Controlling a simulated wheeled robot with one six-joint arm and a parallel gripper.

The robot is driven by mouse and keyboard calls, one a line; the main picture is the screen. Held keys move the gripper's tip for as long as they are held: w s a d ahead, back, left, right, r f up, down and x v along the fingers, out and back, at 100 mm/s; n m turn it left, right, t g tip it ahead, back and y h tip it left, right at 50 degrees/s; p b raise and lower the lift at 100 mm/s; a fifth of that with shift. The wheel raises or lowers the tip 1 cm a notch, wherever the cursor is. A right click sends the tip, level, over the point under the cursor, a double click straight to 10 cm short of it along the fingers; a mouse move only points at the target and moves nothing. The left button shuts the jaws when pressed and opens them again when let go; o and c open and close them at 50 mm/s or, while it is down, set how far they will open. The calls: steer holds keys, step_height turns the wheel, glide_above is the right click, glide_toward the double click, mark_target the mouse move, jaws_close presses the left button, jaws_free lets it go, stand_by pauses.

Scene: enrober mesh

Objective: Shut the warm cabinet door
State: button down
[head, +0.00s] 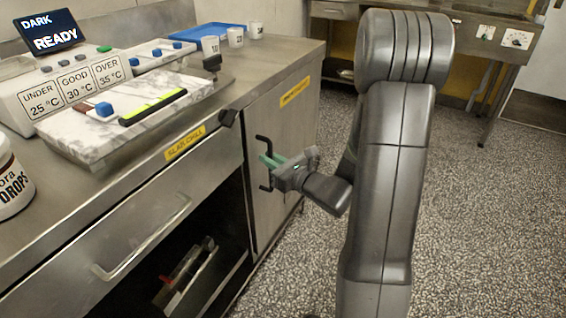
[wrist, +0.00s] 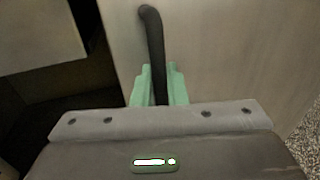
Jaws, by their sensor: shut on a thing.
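The warm cabinet door (head: 285,125) is a grey steel panel with a yellow label, below the right part of the worktop. In the head view it looks close to flush with the cabinet front; I cannot tell whether a small gap is left. The wrist view shows the door's pale face (wrist: 225,50). Its black bar handle (head: 262,143) stands upright near the door's left edge and also shows in the wrist view (wrist: 153,40). My gripper (head: 267,161) is shut on this handle, with its green fingers on either side of it. The fingers also show in the wrist view (wrist: 160,85).
Left of the door are a steel drawer (head: 190,195) and an open dark shelf bay holding a rack (head: 188,275). The worktop (head: 245,85) carries a marble slab (head: 75,135), a display (head: 48,32) and white cups. Speckled floor (head: 490,220) is clear at the right.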

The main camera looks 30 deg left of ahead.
steer(key=shift+a+r, duration=0.1)
steer(key=shift+a, duration=0.25)
steer(key=c, duration=1.8)
jaws_free()
steer(key=shift+a, duration=0.15)
steer(key=shift+s, duration=0.1)
steer(key=o, duration=0.6)
steer(key=p+v, duration=0.2)
steer(key=v, duration=0.9)
steer(key=shift+c, duration=0.2)
steer(key=shift+s+d, duration=0.2)
steer(key=shift+d, duration=0.45)
steer(key=c, duration=0.6)
steer(key=shift+v, duration=0.85)
steer(key=shift+w, duration=0.1)
